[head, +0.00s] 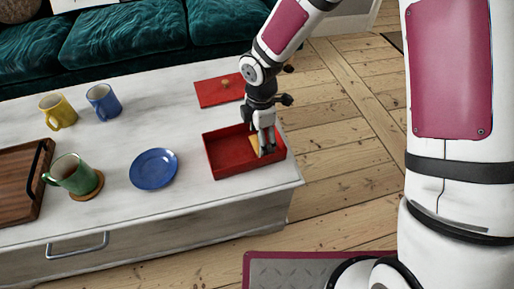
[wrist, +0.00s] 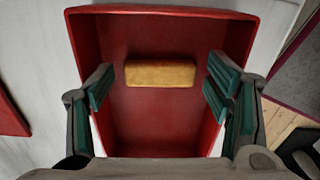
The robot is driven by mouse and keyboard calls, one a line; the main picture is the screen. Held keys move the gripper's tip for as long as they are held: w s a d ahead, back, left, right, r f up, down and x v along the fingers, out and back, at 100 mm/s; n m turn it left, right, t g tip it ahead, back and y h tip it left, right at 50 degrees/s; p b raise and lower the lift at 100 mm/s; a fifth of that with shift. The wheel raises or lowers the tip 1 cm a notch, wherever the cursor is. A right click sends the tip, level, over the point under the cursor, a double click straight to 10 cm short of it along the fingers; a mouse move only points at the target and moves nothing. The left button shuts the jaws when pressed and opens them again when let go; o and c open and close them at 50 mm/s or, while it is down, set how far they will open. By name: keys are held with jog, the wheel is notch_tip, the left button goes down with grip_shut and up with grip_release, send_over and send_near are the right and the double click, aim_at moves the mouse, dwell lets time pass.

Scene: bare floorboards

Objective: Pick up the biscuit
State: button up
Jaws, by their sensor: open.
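The biscuit (wrist: 160,74) is a golden-brown bar lying flat on the floor of a red open box (wrist: 88,45). In the head view the biscuit (head: 254,143) is partly hidden behind my gripper, in the right part of the red box (head: 226,172). My gripper (head: 265,152) points down into the box. In the wrist view my gripper (wrist: 160,92) is open, one finger on each side of the biscuit's line, with gaps between the pads and the biscuit. Nothing is held.
A red lid (head: 219,92) with a knob lies behind the box. A blue saucer (head: 154,168), green mug (head: 74,174) on a coaster, blue mug (head: 103,101), yellow mug (head: 58,111) and wooden tray (head: 18,190) stand to the left on the white table (head: 210,208).

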jog(key=shift+f, duration=0.7)
jog(key=c, duration=0.6)
jog(key=shift+o, duration=0.2)
